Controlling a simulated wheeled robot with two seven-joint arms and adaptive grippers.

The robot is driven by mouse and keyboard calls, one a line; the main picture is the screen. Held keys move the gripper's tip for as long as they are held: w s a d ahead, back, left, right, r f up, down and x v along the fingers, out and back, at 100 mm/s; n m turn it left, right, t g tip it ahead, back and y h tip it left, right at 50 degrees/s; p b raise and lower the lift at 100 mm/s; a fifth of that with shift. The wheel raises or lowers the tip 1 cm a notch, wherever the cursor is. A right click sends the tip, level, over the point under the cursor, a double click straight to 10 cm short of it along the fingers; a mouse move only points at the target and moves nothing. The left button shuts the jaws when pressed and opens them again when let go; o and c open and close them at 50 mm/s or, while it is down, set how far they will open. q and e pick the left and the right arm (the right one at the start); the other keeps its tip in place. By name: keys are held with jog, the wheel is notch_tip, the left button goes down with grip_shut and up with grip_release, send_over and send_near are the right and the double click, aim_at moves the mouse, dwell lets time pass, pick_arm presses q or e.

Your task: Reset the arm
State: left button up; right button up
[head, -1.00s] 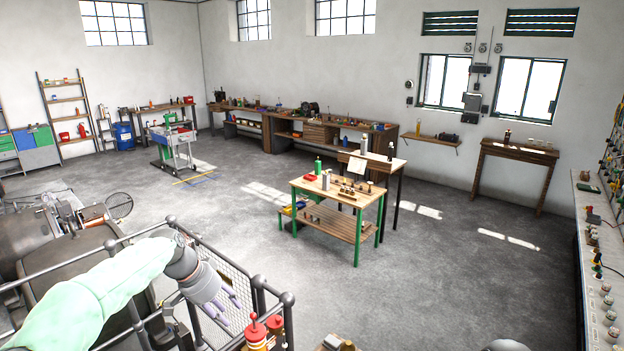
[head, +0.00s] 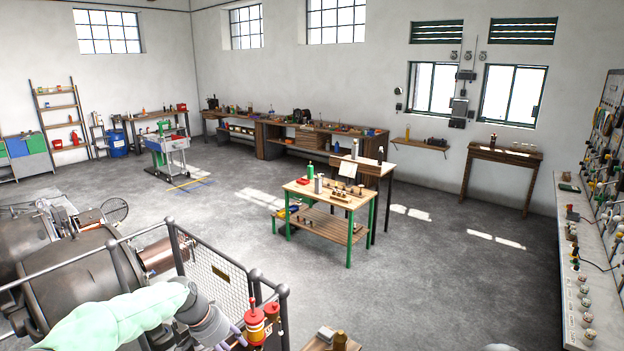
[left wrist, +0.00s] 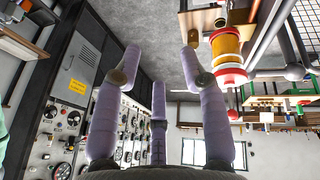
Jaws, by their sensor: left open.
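My left arm, in a pale green sleeve, comes in from the lower left of the head view. Its gripper (head: 228,343) is low beside the mesh guard, partly cut off by the bottom edge. In the left wrist view the purple-grey fingers of my left gripper (left wrist: 160,75) are spread apart with nothing between them. A red and yellow cylinder (left wrist: 226,48) stands beyond the right finger in that view; the head view shows it (head: 255,328) just right of the gripper. My right gripper is not in view.
A mesh guard with grey rails (head: 215,275) stands beside my left arm. A control panel with dials (left wrist: 75,115) fills the left of the wrist view. A green-legged workbench (head: 325,190) stands mid-room, with open floor around it. A long switch panel (head: 572,250) lines the right side.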

pick_arm(q)
jog(key=s+d+f+n+g, duration=0.1)
jog(key=s+d+f+n, duration=0.3)
jog(key=f, duration=0.6)
jog(key=s+d+f+m, duration=0.1)
jog(key=s+f, duration=0.4)
jog(key=f, duration=0.6)
jog(key=s+d+f+n, duration=0.25)
jog(key=s+f, duration=0.25)
jog(key=s, duration=0.5)
jog(key=s+d+f+n, duration=0.25)
jog(key=s+f, duration=0.35)
jog(key=s, duration=0.5)
notch_tip(320, 180, down, 23)
jog(key=b, duration=2.3)
jog(key=shift+d+f+m+g+b, duration=0.15)
jog(key=shift+d+m+g+b, duration=0.15)
jog(key=shift+d, duration=0.1)
jog(key=shift+s, duration=0.1)
